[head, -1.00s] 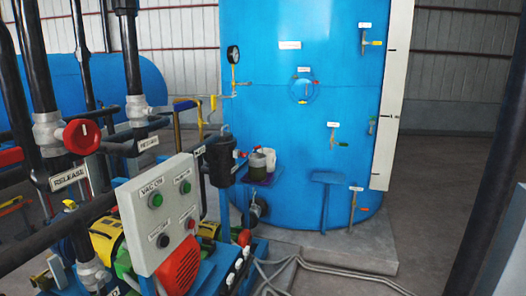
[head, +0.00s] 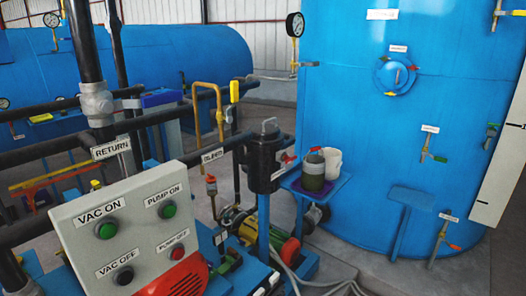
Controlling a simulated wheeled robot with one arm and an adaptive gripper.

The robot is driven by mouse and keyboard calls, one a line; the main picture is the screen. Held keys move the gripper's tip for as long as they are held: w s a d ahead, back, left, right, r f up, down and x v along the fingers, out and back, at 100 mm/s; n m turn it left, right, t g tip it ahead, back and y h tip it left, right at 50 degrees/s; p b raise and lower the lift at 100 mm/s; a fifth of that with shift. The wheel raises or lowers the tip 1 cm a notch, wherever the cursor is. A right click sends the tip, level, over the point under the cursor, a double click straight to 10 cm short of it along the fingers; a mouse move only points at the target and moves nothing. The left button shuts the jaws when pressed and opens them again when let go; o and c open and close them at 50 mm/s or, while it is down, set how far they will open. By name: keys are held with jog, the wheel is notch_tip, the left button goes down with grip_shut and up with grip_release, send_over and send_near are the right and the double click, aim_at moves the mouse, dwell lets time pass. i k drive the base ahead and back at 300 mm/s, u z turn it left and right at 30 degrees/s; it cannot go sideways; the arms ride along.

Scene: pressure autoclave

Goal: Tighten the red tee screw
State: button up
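I cannot make out for certain which part is the red tee screw. A black canister (head: 265,165) with a grey T-shaped handle (head: 270,125) on its lid stands right of the middle in the head view. A small red part (head: 287,158) shows at its right side, too small to tell its shape. Another small red piece (head: 211,179) tops a thin fitting left of the canister. My gripper is not in view, so its distance to these parts and its state do not show.
A control panel (head: 130,225) with green and red buttons fills the lower left. A blue shelf (head: 335,187) holds a green-filled jar (head: 313,172) and a white container (head: 331,162). A big blue tank (head: 375,110) stands behind. Dark pipes cross at left; cables lie on the floor.

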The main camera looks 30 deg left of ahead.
aim_at(287, 159)
jog(key=u, duration=1)
jog(key=i, duration=1)
jog(key=u, duration=1.05)
